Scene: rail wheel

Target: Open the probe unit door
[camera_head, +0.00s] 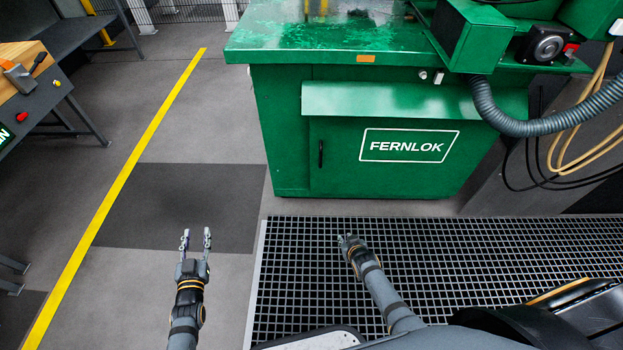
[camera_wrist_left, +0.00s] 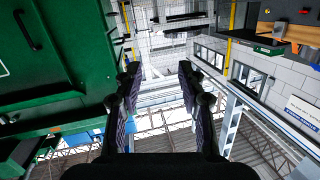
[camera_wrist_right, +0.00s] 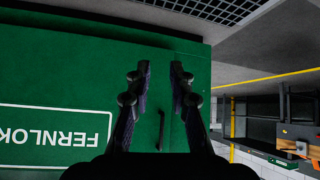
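The green machine cabinet has a flat front door (camera_head: 385,175) lettered FERNLOK, which looks shut. A black vertical handle (camera_head: 321,153) sits near the door's left edge. In the right wrist view the door (camera_wrist_right: 60,80) appears upside down, with the handle (camera_wrist_right: 162,130) showing between the fingers. My right gripper (camera_head: 346,239) is open and empty, in front of the door and apart from the handle; its fingers (camera_wrist_right: 162,75) are spread. My left gripper (camera_head: 195,238) is open and empty, left of the cabinet. The handle also shows at upper left in the left wrist view (camera_wrist_left: 27,31).
A green sloping ledge (camera_head: 400,101) overhangs the door. A metal floor grating (camera_head: 440,270) lies before the cabinet. A grey hose (camera_head: 540,127) and cables hang at right. A workbench (camera_head: 40,95) stands at far left. Floor left of the cabinet is clear, crossed by a yellow line (camera_head: 135,165).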

